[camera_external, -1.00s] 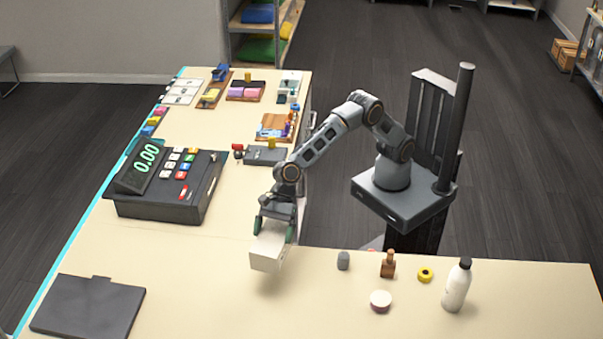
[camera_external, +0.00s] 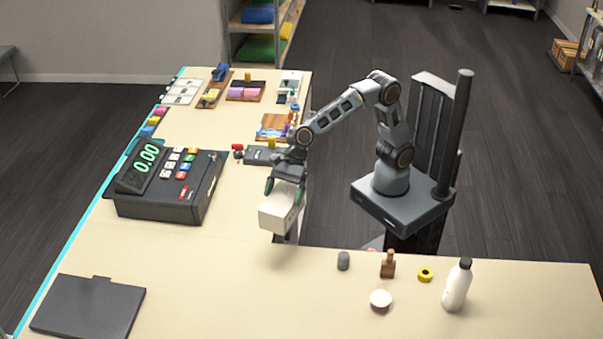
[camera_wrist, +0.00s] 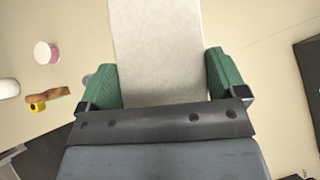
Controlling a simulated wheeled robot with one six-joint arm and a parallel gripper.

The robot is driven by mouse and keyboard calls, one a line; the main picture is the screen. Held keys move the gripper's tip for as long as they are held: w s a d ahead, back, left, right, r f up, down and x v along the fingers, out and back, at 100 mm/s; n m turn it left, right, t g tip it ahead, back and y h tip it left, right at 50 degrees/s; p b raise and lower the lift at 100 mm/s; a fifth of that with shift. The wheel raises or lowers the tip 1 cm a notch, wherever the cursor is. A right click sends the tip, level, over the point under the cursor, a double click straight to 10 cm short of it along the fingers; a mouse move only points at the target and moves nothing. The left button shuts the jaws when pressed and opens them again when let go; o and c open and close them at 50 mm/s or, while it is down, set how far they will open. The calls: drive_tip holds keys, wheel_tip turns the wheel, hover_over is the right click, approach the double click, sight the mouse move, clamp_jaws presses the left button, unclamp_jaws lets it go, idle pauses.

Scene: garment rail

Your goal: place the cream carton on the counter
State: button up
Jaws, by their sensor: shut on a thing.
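The cream carton (camera_external: 280,210) is a pale box held in my gripper (camera_external: 285,190) above the inner corner of the counter (camera_external: 230,285). My gripper's green fingers are shut on its two sides. In the wrist view the carton (camera_wrist: 160,50) fills the space between the fingers of my gripper (camera_wrist: 165,85) and reaches past the top edge. The carton is tilted in the outside view and appears clear of the counter top. Its far end is out of the wrist view.
A cash register (camera_external: 170,185) stands left of the carton. A dark flat board (camera_external: 88,307) lies at the front left. A white bottle (camera_external: 457,285), a round tub (camera_external: 380,300), a yellow ring (camera_external: 425,274) and a brown bottle (camera_external: 388,264) stand at right. The counter between is clear.

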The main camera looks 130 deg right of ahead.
drive_tip(key=s+d+f+m+t+h+b, duration=0.1)
drive_tip(key=s+d+m+h, duration=0.15)
drive_tip(key=s+d, duration=0.45)
drive_tip(key=s+d+f+m+h, duration=0.1)
drive_tip(key=s+d+m+h, duration=0.2)
drive_tip(key=d, duration=0.7)
drive_tip(key=shift+y, duration=0.55)
drive_tip(key=shift+d+b+x, duration=0.2)
drive_tip(key=shift+d+x, duration=0.3)
drive_tip(key=shift+x, duration=2.5)
drive_tip(key=shift+d+b+x, duration=0.25)
drive_tip(key=shift+d+x, duration=0.25)
drive_tip(key=shift+x, duration=2.45)
drive_tip(key=shift+d+b+x, duration=0.2)
drive_tip(key=shift+d+x, duration=0.3)
drive_tip(key=shift+x, duration=2.5)
drive_tip(key=shift+w+r, duration=0.15)
drive_tip(key=shift+w, duration=0.05)
